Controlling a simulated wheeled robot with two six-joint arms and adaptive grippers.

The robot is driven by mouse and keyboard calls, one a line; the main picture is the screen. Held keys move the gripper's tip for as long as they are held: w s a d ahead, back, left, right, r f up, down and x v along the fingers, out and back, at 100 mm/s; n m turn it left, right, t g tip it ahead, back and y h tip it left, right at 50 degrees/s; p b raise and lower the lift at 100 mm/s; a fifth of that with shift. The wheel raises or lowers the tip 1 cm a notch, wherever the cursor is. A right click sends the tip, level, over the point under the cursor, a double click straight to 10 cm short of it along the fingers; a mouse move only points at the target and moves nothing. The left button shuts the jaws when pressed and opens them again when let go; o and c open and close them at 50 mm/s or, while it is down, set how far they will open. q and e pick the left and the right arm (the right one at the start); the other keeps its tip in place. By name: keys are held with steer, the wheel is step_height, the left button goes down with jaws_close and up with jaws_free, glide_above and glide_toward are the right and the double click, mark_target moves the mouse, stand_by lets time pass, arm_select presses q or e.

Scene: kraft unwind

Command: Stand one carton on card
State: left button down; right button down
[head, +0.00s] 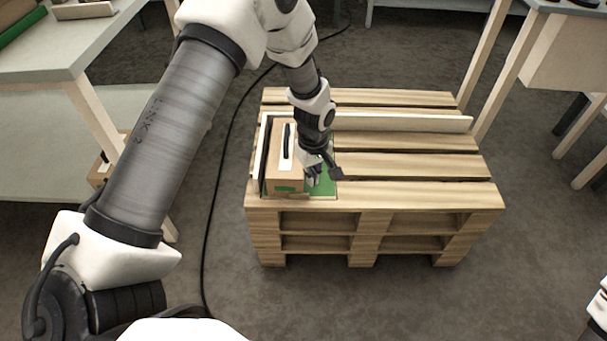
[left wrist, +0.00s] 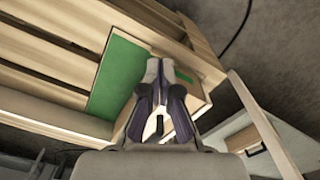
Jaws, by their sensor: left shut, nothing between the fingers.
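A brown carton (head: 287,178) with a black-and-white strip on top and a green mark low on its front stands on the wooden pallet (head: 400,190), at its left front corner. A green card (head: 325,181) lies flat on the pallet just right of the carton; it also shows in the left wrist view (left wrist: 117,75). I cannot tell whether the carton's base overlaps the card. My left gripper (head: 314,178) is shut and empty, low over the card beside the carton's right side. Its fingers (left wrist: 160,70) partly hide the carton in the left wrist view. My right gripper is out of view.
A wooden rail (head: 400,123) runs across the pallet, and a short upright board (head: 260,160) stands left of the carton. The pallet's right side is clear. A bench (head: 60,50) stands at left, another at right. A black cable (head: 212,210) lies on the floor.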

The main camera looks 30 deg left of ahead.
mark_target(298, 172)
arm_select(q)
steer(key=a+f+b, duration=0.1)
steer(key=f, duration=0.2)
steer(key=w+a+f+b, duration=0.1)
steer(key=f, duration=0.2)
steer(key=a+f+b, duration=0.1)
steer(key=f, duration=0.3)
steer(key=shift+w, duration=0.3)
steer(key=shift+w+a, duration=0.15)
steer(key=shift+a, duration=0.1)
steer(key=shift+w+a+r+p, duration=0.15)
steer(key=shift+a+p, duration=0.1)
steer(key=shift+p, duration=0.05)
steer(key=w+a, duration=0.1)
steer(key=w+a+p, duration=0.1)
steer(key=a, duration=0.1)
steer(key=shift+a, duration=0.25)
steer(key=shift+d+p, duration=0.1)
steer(key=shift+p, duration=0.2)
